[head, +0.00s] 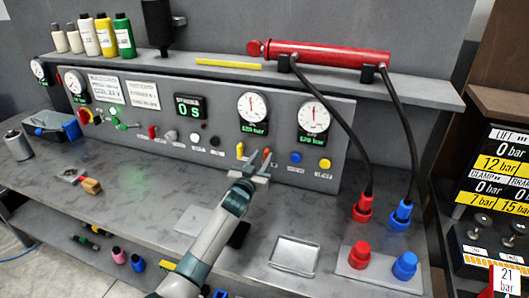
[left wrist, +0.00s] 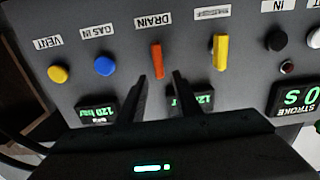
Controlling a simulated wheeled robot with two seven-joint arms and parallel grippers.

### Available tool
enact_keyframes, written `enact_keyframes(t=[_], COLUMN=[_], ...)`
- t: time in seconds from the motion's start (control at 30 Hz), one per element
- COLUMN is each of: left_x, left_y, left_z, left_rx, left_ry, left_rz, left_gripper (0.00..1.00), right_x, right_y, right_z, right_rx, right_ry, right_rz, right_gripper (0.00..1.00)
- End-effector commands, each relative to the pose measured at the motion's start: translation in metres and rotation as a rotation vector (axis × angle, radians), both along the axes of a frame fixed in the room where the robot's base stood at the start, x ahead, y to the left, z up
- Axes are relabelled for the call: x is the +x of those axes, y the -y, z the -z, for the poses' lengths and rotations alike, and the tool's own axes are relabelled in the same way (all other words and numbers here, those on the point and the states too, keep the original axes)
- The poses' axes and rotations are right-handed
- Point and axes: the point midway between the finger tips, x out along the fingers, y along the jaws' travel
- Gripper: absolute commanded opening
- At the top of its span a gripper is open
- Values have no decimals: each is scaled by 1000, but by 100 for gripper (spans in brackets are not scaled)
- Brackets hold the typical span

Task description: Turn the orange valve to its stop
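The orange valve is a slim lever (left wrist: 156,60) under a DRAIN label on the grey panel, standing roughly upright in the left wrist view. A small part of the orange lever (head: 267,155) shows in the head view by my fingers. My left gripper (head: 259,160) is at the panel front. In the left wrist view my left gripper (left wrist: 160,77) is open, with one dark fingertip either side of the lever's near end. I cannot tell whether either finger touches it. My right gripper is not in view.
A yellow lever (left wrist: 220,52) is beside the orange one, with blue (left wrist: 105,66) and yellow (left wrist: 58,73) knobs on the other side. Two gauges (head: 253,113) sit above. Hoses (head: 408,125) hang at the right. A metal tray (head: 294,254) lies on the bench below.

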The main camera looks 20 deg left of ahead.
Motion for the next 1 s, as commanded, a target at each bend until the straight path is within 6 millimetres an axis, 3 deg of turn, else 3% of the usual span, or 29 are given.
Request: enact_keyframes(t=[0.3, 0.7, 0.83, 1.0], left_x=[25, 28, 28, 28], left_y=[1, 1, 1, 1], left_z=[-1, 0, 0, 0], left_rx=[0, 1, 1, 1], left_ry=[0, 0, 0, 0], left_rz=[-1, 0, 0, 0], left_gripper=[30, 30, 2, 0], right_x=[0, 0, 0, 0], right_y=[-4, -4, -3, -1], right_z=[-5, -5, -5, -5], right_rx=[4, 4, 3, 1], right_ry=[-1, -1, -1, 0], right_rz=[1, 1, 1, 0], right_gripper=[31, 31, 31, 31])
